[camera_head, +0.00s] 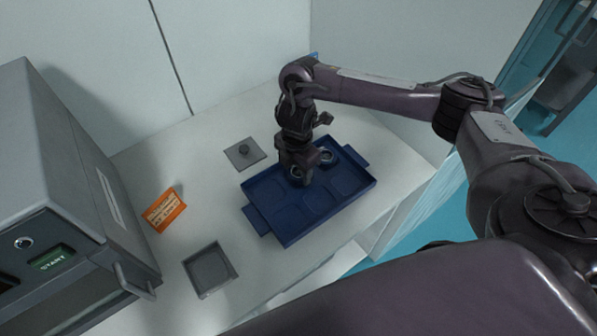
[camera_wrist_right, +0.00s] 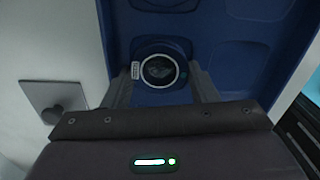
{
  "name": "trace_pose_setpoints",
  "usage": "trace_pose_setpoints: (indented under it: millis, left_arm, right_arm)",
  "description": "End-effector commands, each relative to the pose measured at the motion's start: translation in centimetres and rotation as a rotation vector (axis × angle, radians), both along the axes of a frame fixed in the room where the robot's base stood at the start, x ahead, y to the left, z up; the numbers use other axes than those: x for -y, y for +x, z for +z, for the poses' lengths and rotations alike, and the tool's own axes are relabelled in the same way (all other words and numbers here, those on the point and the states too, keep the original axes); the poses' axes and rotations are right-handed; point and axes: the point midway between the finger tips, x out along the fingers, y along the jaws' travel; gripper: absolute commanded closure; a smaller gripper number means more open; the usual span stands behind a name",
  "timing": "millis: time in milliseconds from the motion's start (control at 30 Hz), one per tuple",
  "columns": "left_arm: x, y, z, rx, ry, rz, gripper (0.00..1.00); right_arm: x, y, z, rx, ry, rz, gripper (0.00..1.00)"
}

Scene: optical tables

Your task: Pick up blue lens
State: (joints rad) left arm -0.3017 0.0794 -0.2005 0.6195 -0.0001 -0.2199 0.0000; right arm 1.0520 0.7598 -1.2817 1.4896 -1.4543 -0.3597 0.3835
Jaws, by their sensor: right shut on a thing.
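The blue tray (camera_head: 290,222) lies on the white worktop, with shallow square recesses in it. My right gripper (camera_head: 298,177) reaches down over the tray's far left part and is shut on a lens. In the right wrist view, this round lens (camera_wrist_right: 159,71) with a dark ring, pale glass edge and small white label sits between the fingertips (camera_wrist_right: 160,85), over a recess of the tray (camera_wrist_right: 222,55). Whether it is clear of the tray floor I cannot tell. A second round lens-like piece (camera_head: 327,157) sits in the tray just beyond the gripper. My left gripper is out of view.
A grey plate with a knob (camera_head: 244,152) lies left of the tray. A grey square dish (camera_head: 209,269) and an orange label card (camera_head: 164,210) are nearer the grey machine (camera_head: 62,200) at left. White walls stand behind.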

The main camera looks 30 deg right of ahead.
Motion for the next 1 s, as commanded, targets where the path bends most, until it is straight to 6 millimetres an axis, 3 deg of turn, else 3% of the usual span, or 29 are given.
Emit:
trace_pose_setpoints:
  millis: [267,467,667,1000]
  left_arm:
    - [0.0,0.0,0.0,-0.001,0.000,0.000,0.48]
    - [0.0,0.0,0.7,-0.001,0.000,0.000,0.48]
    - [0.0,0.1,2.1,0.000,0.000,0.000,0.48]
    - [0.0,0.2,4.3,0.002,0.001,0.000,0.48]
  right_arm:
    - [0.0,-0.1,0.0,-0.002,-0.001,0.000,0.82]
    - [0.0,0.1,1.6,0.002,0.000,0.002,0.83]
    - [0.0,0.2,5.6,0.007,-0.002,0.003,0.83]
    - [0.0,0.2,14.2,0.007,-0.001,0.001,0.83]
